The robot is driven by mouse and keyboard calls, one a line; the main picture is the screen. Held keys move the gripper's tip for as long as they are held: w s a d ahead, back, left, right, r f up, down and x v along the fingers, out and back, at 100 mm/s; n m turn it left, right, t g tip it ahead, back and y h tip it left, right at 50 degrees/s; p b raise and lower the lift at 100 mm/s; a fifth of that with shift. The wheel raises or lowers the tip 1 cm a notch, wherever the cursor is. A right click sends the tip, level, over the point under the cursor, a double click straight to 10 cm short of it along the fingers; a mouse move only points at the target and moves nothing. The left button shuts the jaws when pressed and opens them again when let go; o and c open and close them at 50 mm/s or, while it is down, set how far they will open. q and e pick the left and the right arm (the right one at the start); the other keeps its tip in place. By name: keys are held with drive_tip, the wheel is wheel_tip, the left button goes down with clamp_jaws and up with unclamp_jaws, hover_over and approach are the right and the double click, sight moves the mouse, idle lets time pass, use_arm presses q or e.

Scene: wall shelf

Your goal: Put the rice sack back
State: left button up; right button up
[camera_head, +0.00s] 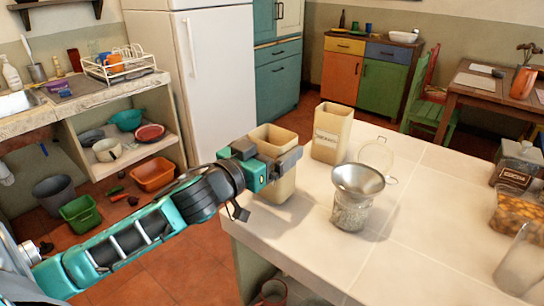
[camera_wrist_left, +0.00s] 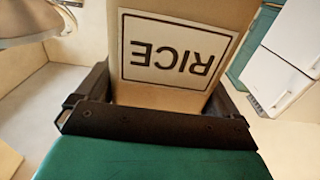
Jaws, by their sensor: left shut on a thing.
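The rice sack (camera_head: 279,190) is a tan, open-topped, box-like container at the left edge of the white-topped counter. It stands roughly upright; I cannot tell whether its base touches the counter. My left gripper (camera_head: 268,167) reaches in from the left and is shut on it, jaws around its upper part. In the left wrist view the rice sack (camera_wrist_left: 180,52) fills the space between the dark fingers of the gripper (camera_wrist_left: 155,112), and its RICE label appears upside down. My right gripper is in neither view.
A similar tan labelled container (camera_head: 332,133) stands just behind and right. A metal funnel (camera_head: 358,179) sits in a glass jar (camera_head: 350,214) nearby. Jars, including a cocoa one (camera_head: 514,176), line the right side. The countertop (camera_head: 425,205) is clear between. A wall shelf (camera_head: 55,3) shows top left.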

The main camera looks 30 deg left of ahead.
use_arm(q)
drive_tip(key=shift+f, duration=0.6)
drive_tip(key=o, duration=1)
drive_tip(key=shift+f, duration=0.15)
drive_tip(key=shift+r, duration=0.25)
drive_tip(key=shift+s+f, duration=0.2)
drive_tip(key=shift+s, duration=0.05)
drive_tip(key=s, duration=0.7)
drive_tip(key=s+a, duration=0.1)
drive_tip(key=s, duration=0.3)
drive_tip(key=shift+s+r, duration=0.1)
drive_tip(key=shift+s, duration=0.15)
